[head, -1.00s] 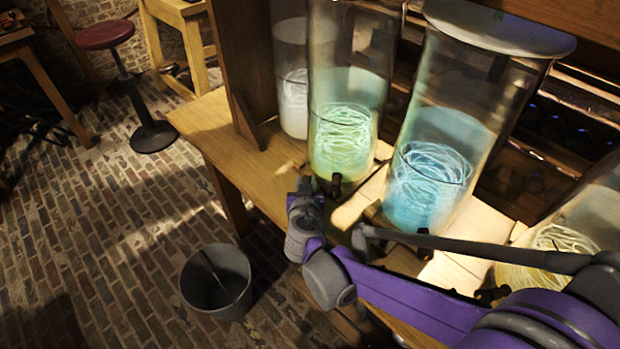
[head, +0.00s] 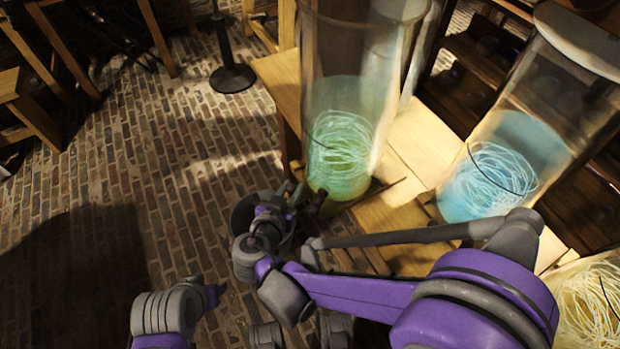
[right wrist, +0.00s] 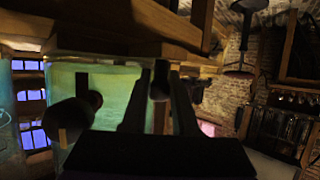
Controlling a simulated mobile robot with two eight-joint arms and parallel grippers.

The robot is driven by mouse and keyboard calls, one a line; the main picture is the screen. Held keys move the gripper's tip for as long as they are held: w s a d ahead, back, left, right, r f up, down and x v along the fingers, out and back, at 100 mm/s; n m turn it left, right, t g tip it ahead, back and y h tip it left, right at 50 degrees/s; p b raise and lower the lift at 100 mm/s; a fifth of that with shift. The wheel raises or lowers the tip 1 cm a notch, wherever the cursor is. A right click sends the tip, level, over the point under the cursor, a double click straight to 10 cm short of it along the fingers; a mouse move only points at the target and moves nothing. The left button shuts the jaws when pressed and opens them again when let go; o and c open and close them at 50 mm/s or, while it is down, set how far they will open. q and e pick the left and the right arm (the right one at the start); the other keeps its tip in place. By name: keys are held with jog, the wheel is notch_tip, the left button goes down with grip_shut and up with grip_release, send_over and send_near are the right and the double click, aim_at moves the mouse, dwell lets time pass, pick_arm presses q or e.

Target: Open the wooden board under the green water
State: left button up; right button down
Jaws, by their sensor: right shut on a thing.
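The glass jar of green water (head: 345,150) stands on the wooden table, with pale strands inside. A wooden board (head: 378,190) shows at its lower right edge, partly hidden by the jar. A dark tap (head: 314,198) sticks out at the jar's lower front. My right gripper (head: 288,196) is low beside the jar. In the right wrist view its two fingers (right wrist: 160,100) are closed around a dark knob (right wrist: 158,80) by a wooden strip. The tap (right wrist: 75,110) is left of the fingers. My left arm (head: 170,312) shows at the bottom left; its jaws are unclear.
A jar of blue water (head: 490,165) stands right of the green one, and a yellowish jar (head: 590,305) at the bottom right. Open floor (head: 140,165) lies left of the table.

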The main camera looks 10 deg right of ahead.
pick_arm(q)
jog(key=shift+r, duration=0.1)
pick_arm(e)
jog(key=shift+s+a, duration=0.3)
jog(key=shift+a, duration=0.5)
jog(key=c, duration=1)
grip_release()
pick_arm(q)
jog(key=shift+s+r, duration=0.1)
